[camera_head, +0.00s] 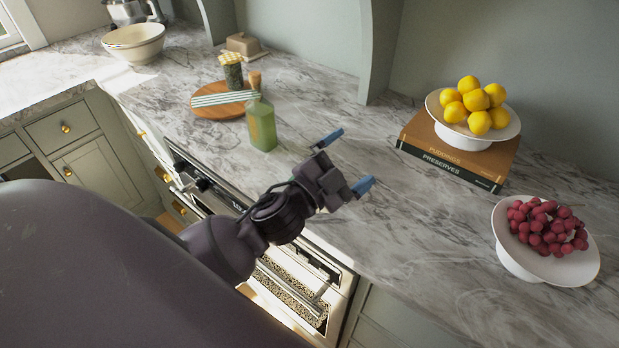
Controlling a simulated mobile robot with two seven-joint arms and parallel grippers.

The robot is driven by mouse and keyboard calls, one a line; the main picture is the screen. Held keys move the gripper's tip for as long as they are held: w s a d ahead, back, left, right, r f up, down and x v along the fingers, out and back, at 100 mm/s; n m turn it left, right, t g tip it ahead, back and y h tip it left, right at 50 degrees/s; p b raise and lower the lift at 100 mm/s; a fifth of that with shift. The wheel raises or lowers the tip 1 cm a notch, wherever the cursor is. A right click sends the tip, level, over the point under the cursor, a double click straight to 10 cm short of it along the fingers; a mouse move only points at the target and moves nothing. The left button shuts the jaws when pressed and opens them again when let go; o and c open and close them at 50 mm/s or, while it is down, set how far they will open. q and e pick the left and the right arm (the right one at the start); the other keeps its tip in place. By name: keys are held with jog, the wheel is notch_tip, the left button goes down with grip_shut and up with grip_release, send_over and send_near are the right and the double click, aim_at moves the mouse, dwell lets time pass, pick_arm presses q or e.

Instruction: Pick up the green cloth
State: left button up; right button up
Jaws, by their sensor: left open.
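A folded cloth with green and white stripes (222,98) lies across a round wooden board (205,111) on the marble counter, in the back left part of the head view. A green bottle (262,128) stands just in front of the board and hides part of its right side. My left gripper (346,162) is open and empty, its two blue fingertips spread apart. It is over the counter, to the right of the bottle and well apart from the cloth. My right gripper does not show.
A jar (232,77) stands by the cloth. A white stand with lemons (450,133) sits on books (446,170) at right. A bowl of grapes (508,259) is at front right. An oven (318,262) is below the counter. The middle counter is clear.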

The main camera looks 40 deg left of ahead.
pick_arm(q)
jog(key=d+r+m+g+h, duration=0.2)
jog(key=d+m+g+h, duration=0.95)
jog(key=m, duration=0.75)
jog(key=w+a+f+m+g+y, duration=0.1)
jog(key=a+f+m+g+y, duration=0.5)
jog(key=a+f+g+y, duration=0.3)
jog(key=w+a+r+y, duration=0.1)
jog(key=a+y, duration=0.1)
jog(key=a, duration=0.2)
jog(key=w+a+r+y, duration=0.1)
jog(key=a+y, duration=0.1)
jog(key=a, duration=0.3)
jog(key=w+a+r+t+y, duration=0.1)
jog(key=a+y, duration=0.2)
jog(key=a, duration=0.1)
jog(key=shift+w+a+r+p, duration=0.1)
jog(key=shift+w+a+p, duration=0.1)
jog(key=shift+p, duration=0.1)
jog(key=shift+a+n, duration=0.2)
jog(key=shift+n, duration=0.1)
notch_tip(320, 180, down, 5)
jog(key=shift+f, duration=0.45)
notch_tip(320, 180, down, 5)
jog(key=shift+r+p, duration=0.2)
jog(key=shift+p, duration=0.4)
jog(key=c, duration=1)
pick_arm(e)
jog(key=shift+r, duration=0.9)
